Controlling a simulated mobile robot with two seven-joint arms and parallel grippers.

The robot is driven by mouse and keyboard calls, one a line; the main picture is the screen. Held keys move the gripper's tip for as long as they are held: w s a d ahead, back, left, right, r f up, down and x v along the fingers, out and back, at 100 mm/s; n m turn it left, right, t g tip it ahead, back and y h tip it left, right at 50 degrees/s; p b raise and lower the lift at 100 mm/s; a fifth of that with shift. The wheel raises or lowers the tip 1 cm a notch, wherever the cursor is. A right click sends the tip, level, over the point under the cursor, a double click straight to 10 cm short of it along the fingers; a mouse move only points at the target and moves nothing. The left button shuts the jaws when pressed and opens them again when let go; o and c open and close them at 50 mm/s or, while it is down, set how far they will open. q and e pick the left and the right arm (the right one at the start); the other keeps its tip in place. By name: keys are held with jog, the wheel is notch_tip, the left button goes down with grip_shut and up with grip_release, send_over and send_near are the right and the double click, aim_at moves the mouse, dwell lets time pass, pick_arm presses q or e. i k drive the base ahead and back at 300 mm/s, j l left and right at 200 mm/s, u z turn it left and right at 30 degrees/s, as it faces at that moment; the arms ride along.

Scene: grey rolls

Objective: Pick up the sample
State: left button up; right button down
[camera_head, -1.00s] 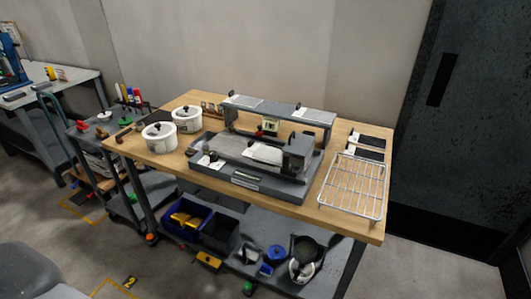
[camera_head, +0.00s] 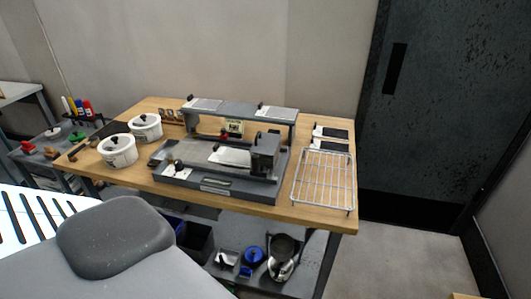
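I cannot tell for sure which thing is the sample. A grey bench machine (camera_head: 217,185) stands on the middle of the wooden table (camera_head: 330,217). A pale grey flat piece (camera_head: 230,155) lies on the machine, left of its dark upright block (camera_head: 265,153). Behind it is a raised grey shelf (camera_head: 240,112) with a pale sheet on each end. Two white lidded pots, the front one (camera_head: 118,151) and the back one (camera_head: 146,128), stand on the left of the table. Neither of my grippers is in view.
A wire rack (camera_head: 323,182) sits at the table's right end, with two dark-and-white cards (camera_head: 331,132) behind it. A lower shelf holds a blue item (camera_head: 253,256) and a dark round pan (camera_head: 285,246). A dark door (camera_head: 430,110) stands at the right, with clear floor before it.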

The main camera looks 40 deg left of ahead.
aim_at(223, 155)
jog(key=k+j+z, duration=0.1)
jog(key=j+z, duration=0.2)
jog(key=k+j+z, duration=0.15)
jog(key=j+z, duration=0.2)
jog(key=j, duration=0.2)
jog(key=k+j+z, duration=0.2)
jog(key=j, duration=0.2)
jog(key=k+j+z, duration=0.15)
jog(key=j, duration=0.25)
jog(key=k+j, duration=0.4)
jog(key=j, duration=0.2)
jog(key=k+j+z, duration=0.1)
jog(key=k+j, duration=0.25)
jog(key=j, duration=0.2)
jog(key=k+j, duration=0.4)
jog(key=j, duration=0.15)
jog(key=k+j+z, duration=0.1)
jog(key=k+j, duration=0.3)
jog(key=j, duration=0.15)
